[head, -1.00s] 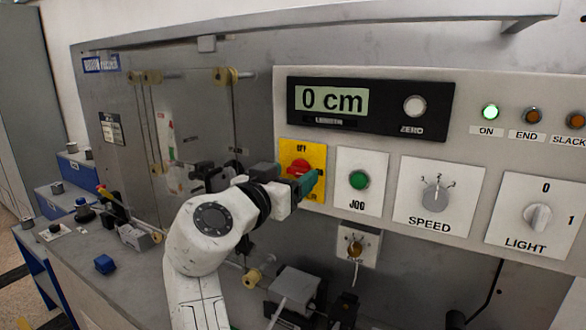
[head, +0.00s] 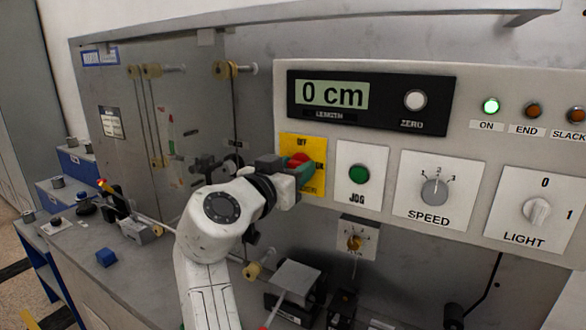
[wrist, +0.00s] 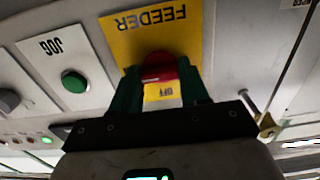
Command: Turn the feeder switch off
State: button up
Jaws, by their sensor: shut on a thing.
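The feeder switch is a red rotary knob (head: 299,159) on a yellow plate (head: 302,145) marked OFF at the top. In the wrist view the red knob (wrist: 159,69) sits between the two green fingers, with the FEEDER label (wrist: 151,20) and an OFF mark (wrist: 166,91) on the plate. My gripper (head: 304,172) is shut on the knob and hides part of it and of the plate. The knob's exact angle is hard to tell. The green ON lamp (head: 491,106) is lit, and the display (head: 332,94) reads 0 cm.
Right of the feeder plate are the green JOG button (head: 359,174), the SPEED dial (head: 434,191) and the LIGHT knob (head: 536,211). A small knob plate (head: 356,240) is below.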

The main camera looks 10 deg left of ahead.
jog(key=shift+c, duration=0.5)
jog(key=shift+n, duration=0.4)
jog(key=n, duration=0.3)
jog(key=shift+r+n, duration=0.1)
jog(key=shift+n, duration=0.3)
jog(key=n+p, duration=0.2)
jog(key=n, duration=0.2)
jog(key=shift+n, duration=0.3)
jog(key=n+p, duration=0.2)
jog(key=n, duration=0.2)
jog(key=shift+r, duration=0.1)
jog(key=n+p, duration=0.3)
jog(key=n, duration=0.1)
jog(key=shift+n, duration=0.3)
jog(key=shift+a, duration=0.1)
jog(key=o, duration=1.1)
jog(key=shift+f, duration=0.2)
jog(key=shift+c, duration=0.2)
